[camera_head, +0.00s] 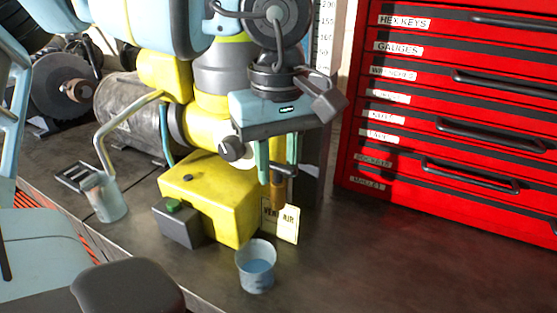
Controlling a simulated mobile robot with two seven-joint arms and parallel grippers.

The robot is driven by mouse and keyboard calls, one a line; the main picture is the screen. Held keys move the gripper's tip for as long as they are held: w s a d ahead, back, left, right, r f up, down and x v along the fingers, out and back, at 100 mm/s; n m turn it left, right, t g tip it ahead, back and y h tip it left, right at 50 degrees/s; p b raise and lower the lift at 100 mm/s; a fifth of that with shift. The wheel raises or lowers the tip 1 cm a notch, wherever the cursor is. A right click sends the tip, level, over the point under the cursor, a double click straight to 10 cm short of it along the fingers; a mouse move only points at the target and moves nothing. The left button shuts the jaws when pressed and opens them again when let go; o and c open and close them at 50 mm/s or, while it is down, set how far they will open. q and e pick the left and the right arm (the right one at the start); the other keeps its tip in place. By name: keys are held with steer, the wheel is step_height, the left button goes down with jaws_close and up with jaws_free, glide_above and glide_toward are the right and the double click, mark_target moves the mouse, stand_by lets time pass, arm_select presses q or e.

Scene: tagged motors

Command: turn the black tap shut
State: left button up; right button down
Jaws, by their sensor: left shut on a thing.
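My left gripper (277,158) reaches in from the top, and its two teal fingers point down beside the yellow motor unit (213,197). It is shut on the black tap (285,170), a small dark handle at the fingertips. The fingers partly hide the tap, so its exact angle is hard to tell. A brass-coloured stem (277,192) shows just below it. A pale tag (281,221) with partly covered lettering stands behind the stem. My right gripper is not in view.
A cup with blue contents (256,269) stands in front of the yellow unit. Another cup (106,199) stands left, near a bent metal pipe (110,125). A red drawer cabinet (440,110) is at the right. The bench (390,260) is clear at front right.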

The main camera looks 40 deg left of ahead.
mark_target(278, 164)
arm_select(q)
steer(key=shift+o, duration=1.1)
steer(key=shift+d+m+b, duration=0.1)
steer(key=shift+m+b, duration=0.2)
steer(key=shift+m, duration=1)
steer(key=o, duration=0.9)
steer(key=shift+c, duration=0.2)
steer(key=shift+r, duration=0.1)
step_height(278, 164, up, 8)
steer(key=shift+f, duration=0.15)
